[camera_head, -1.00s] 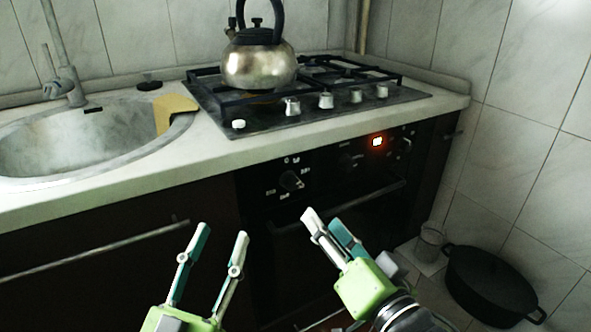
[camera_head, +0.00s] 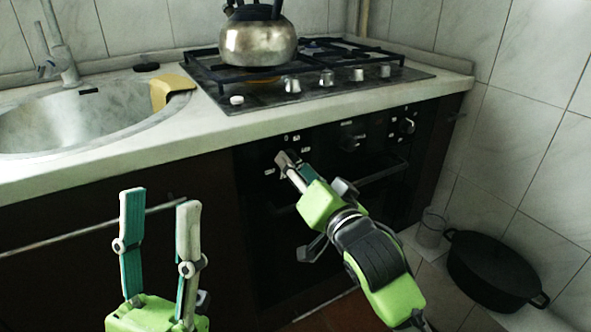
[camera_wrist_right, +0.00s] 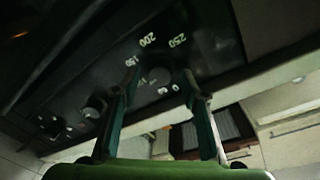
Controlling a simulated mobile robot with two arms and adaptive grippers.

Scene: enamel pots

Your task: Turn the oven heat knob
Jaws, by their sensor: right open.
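The oven's black control panel (camera_head: 325,140) runs under the counter's front edge. My right gripper (camera_head: 288,160) is at its left knob and hides most of that knob in the head view. In the right wrist view the gripper (camera_wrist_right: 163,85) is open, with one finger on each side of a dark knob (camera_wrist_right: 158,76) ringed by white marks such as 150, 200 and 250. I cannot tell whether the fingers touch it. The middle knob (camera_head: 349,143) and right knob (camera_head: 406,126) are free. My left gripper (camera_head: 160,202) is open and empty, in front of the lower cabinet.
The counter edge (camera_head: 210,139) overhangs just above the panel. The oven door handle (camera_head: 385,172) lies below it. A kettle (camera_head: 258,44) stands on the gas hob (camera_head: 330,92). A sink (camera_head: 75,120) is at left. A black pot (camera_head: 490,268) and glass jar (camera_head: 431,228) stand on the floor at right.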

